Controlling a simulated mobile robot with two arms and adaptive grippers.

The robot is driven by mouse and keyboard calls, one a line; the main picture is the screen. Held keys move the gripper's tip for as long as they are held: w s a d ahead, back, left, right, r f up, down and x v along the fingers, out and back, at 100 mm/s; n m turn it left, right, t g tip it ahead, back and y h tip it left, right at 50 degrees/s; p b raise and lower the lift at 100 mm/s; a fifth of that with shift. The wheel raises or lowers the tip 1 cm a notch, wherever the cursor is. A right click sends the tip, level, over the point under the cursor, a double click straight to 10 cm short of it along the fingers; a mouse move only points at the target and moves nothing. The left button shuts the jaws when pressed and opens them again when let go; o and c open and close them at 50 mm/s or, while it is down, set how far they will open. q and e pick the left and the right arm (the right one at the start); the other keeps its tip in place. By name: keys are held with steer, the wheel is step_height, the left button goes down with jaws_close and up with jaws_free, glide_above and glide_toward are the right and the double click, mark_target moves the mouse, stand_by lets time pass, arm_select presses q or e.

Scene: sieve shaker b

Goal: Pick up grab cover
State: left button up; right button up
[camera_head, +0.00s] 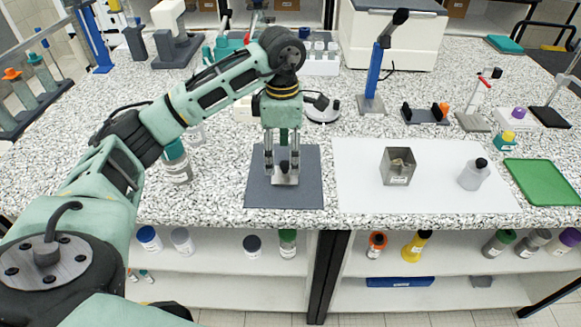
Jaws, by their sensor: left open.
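The cover (287,181) is a small metallic plate with a black knob on top. It lies flat on a dark grey mat (260,195) near the front of the speckled bench. My left gripper (282,165) points straight down over the cover, with its fingers apart on the two sides of the knob. I cannot tell whether the fingertips touch the cover. A square metal container (399,178), open at the top with some tan material inside, stands on the white sheet to the right. My right gripper is not in view.
A white bottle with a black cap (473,175) stands on the white sheet (440,200). A green tray (545,181) lies at the far right. A green-capped jar (177,163) stands left of the mat. A blue stand (373,85) rises behind.

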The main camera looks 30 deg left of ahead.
mark_target(281, 175)
arm_select(q)
steer(key=f, duration=0.1)
steer(key=f+p, duration=0.1)
steer(key=f, duration=0.1)
steer(key=shift+s+a, duration=0.3)
steer(key=shift+s, duration=0.05)
steer(key=f, duration=0.2)
steer(key=shift+w+a+f+p, duration=0.1)
steer(key=shift+w+f+p, duration=0.2)
steer(key=shift+p, duration=0.1)
steer(key=shift+s+f, duration=0.1)
steer(key=shift+f, duration=0.3)
steer(key=c, duration=0.8)
steer(key=shift+c, duration=1.8)
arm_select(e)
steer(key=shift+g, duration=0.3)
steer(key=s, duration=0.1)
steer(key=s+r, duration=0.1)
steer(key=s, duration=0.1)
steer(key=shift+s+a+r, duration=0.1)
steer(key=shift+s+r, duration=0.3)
